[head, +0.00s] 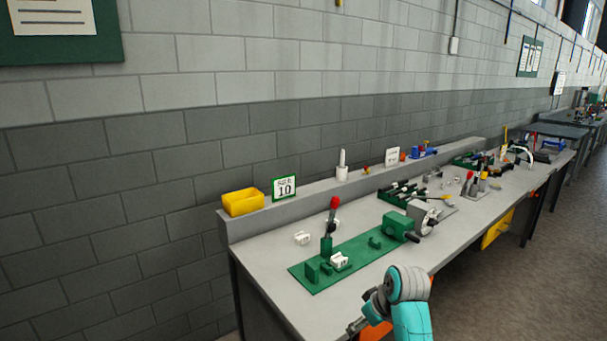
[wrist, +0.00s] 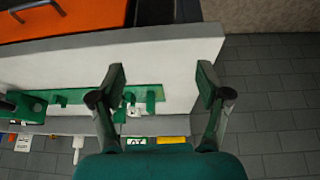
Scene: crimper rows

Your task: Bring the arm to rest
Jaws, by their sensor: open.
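On the bench a green crimper base (head: 345,262) carries a lever with a red knob (head: 334,202) and a white part (head: 339,261). My gripper is apart from all of these in the head view.
A yellow bin (head: 243,202) and a number 10 sign (head: 285,188) stand on the back ledge. A loose white part (head: 302,238) lies left of the lever. A grey-green machine (head: 402,226) and tool trays fill the bench to the right. An orange drawer (wrist: 60,18) shows below the bench top.

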